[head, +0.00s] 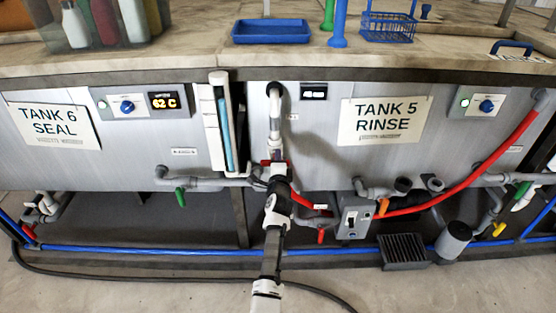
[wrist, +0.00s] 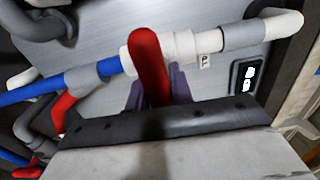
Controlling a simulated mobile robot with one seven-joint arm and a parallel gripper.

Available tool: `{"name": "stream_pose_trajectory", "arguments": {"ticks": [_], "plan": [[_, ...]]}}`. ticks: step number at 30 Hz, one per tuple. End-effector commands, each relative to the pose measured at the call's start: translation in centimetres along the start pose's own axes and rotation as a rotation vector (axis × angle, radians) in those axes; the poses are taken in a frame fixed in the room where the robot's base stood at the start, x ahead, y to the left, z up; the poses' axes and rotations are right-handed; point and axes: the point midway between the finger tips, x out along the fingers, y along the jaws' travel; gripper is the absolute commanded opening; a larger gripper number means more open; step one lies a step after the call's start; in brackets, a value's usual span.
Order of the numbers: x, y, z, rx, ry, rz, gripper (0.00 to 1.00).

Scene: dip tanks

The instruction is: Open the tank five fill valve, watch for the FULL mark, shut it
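The tank five front (head: 330,160) carries a sign reading TANK 5 RINSE (head: 385,121). A white fill pipe (head: 275,110) comes down its left side. The red valve handle (wrist: 147,60) sits on the white and blue pipe in the wrist view. My gripper (wrist: 160,90) has its purple-grey fingers close on both sides of this handle, shut on it; in the head view it (head: 276,168) hides most of the valve. A sight tube (head: 226,130) with blue inside stands left of the pipe. I cannot read a FULL mark.
Tank 6 sign (head: 53,125) is at left, with a 62 C display (head: 163,100). A red hose (head: 470,175) crosses tank five's right side. A grey switch box (head: 354,218) and another red valve handle (head: 320,236) hang below. A black cable (head: 150,278) lies on the floor.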

Motion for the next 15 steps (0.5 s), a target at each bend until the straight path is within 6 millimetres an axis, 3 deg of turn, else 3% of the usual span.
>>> {"name": "stream_pose_trajectory", "arguments": {"ticks": [1,4,15], "plan": [[-0.01,0.04,-0.02,0.0,0.0,0.001,0.29],[-0.01,0.03,-0.02,-0.001,0.0,0.001,0.42],[-0.46,0.08,0.03,-0.003,0.0,0.002,0.42]]}}
